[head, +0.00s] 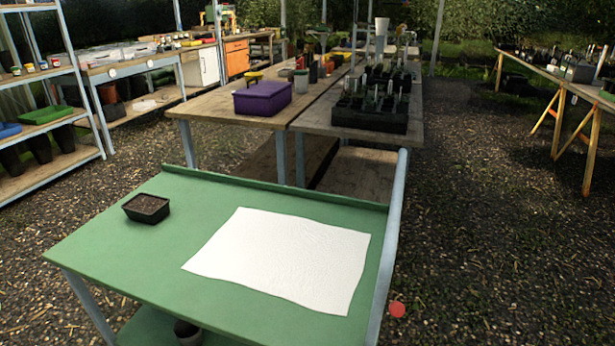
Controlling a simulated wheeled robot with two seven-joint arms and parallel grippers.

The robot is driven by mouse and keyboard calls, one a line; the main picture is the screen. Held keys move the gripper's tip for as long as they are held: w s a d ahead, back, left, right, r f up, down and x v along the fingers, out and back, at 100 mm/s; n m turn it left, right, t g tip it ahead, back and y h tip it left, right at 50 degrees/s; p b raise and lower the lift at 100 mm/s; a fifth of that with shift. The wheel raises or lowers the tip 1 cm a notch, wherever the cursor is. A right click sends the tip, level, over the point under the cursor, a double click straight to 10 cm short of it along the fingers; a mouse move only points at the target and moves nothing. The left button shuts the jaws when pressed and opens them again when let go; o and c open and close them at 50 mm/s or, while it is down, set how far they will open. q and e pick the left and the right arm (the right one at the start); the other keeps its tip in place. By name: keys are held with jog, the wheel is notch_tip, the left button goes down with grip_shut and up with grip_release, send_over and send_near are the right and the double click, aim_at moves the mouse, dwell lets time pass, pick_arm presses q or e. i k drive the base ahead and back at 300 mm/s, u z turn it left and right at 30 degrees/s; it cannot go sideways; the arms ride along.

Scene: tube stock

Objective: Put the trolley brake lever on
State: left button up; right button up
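The green trolley (120,240) stands close in front of me, with a pale metal push bar (392,235) along its right side. A small red knob (397,310) shows just right of the bar's lower end. It may be the end of the brake lever; the rest of the lever and its position cannot be made out. Neither of my grippers is in view.
A white sheet (285,262) and a small dark pot of soil (147,208) lie on the trolley top. A wooden bench (220,105) with a purple box (262,98) stands behind. Gravel ground (490,240) at the right is open.

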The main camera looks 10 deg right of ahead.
aim_at(397, 309)
jog(key=u, duration=0.85)
jog(key=k, duration=0.85)
jog(key=z, duration=1.2)
jog(key=i, duration=1)
jog(key=z, duration=0.35)
jog(key=k, duration=0.3)
jog(key=u, duration=0.45)
